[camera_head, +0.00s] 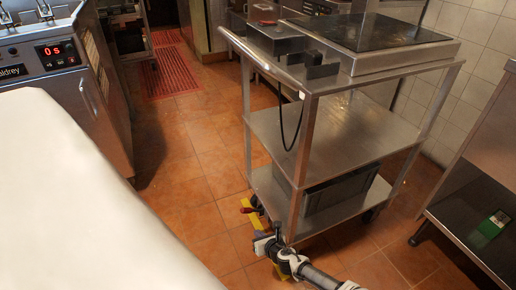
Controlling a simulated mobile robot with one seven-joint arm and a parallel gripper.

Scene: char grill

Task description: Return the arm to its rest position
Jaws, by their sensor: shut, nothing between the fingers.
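My arm (318,276) reaches in from the bottom edge, low over the tiled floor. My gripper (249,208) is at its far end, small in the picture, with yellow and red parts showing. It is shut and empty. It is beside the near left leg of the steel cart (303,170), close to the lower shelf. I cannot tell whether it touches the cart. Part of the wrist is hard to make out against the cart leg and wheel.
A grey bin (340,192) sits on the cart's bottom shelf, and a flat-topped cooker (362,32) stands on top. A fryer (70,75) is at the left. A steel table (480,215) with a green box (492,225) is at the right. Open floor (185,165) lies left of the cart.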

